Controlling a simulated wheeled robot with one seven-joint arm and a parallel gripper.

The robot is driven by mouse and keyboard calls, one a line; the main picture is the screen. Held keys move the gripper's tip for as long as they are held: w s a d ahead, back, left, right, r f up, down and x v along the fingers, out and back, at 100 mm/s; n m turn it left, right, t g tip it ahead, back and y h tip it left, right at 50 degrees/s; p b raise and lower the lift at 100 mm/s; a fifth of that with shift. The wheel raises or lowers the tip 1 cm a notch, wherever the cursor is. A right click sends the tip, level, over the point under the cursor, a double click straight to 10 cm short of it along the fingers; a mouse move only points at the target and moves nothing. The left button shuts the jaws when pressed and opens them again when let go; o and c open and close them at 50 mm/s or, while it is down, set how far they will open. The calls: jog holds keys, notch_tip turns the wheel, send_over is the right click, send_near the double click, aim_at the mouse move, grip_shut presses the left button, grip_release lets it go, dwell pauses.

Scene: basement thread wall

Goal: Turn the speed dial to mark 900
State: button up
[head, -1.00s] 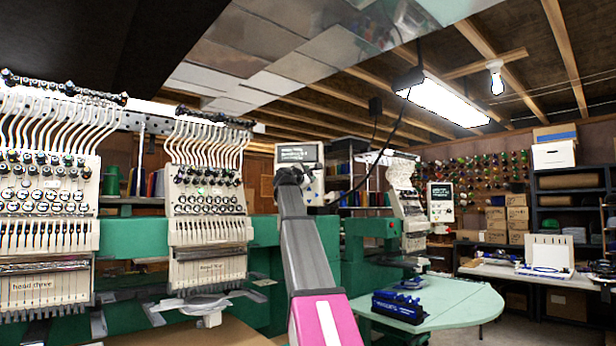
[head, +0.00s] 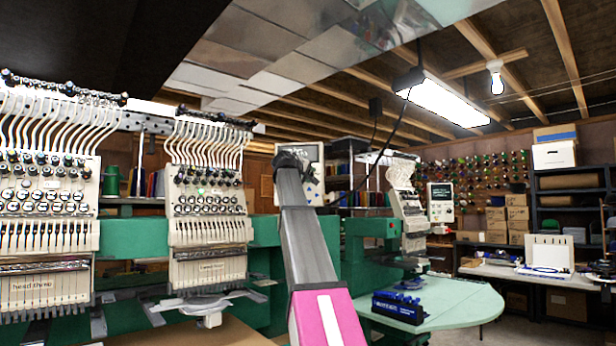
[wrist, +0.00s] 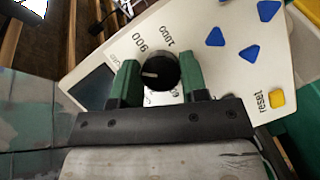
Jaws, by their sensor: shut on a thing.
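The speed dial (wrist: 160,72) is a round black knob on a cream control panel (wrist: 217,78) in the wrist view. Its white pointer line points left in the picture, toward the dark screen side. The printed 900 (wrist: 138,42) is above and left of the knob, and 1000 stands to its right. My gripper (wrist: 159,80) has its green fingers on either side of the knob and is shut on it. In the head view the panel (head: 313,185) is partly behind my arm, which hides the dial and my fingers.
Blue arrow buttons (wrist: 249,53) and a yellow reset button (wrist: 277,98) are on the panel, right of the dial. A dark screen (wrist: 93,88) is left of it. Embroidery heads (head: 207,200) stand left of my arm; a green table (head: 455,302) stands right.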

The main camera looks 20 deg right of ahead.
jog(key=shift+m+y, duration=0.85)
jog(key=shift+m, duration=0.6)
jog(key=shift+m+y, duration=0.85)
jog(key=shift+m, duration=0.6)
jog(key=o, duration=0.9)
jog(key=v, duration=1.1)
jog(key=shift+s+d+f, duration=0.1)
jog(key=shift+d+f, duration=0.05)
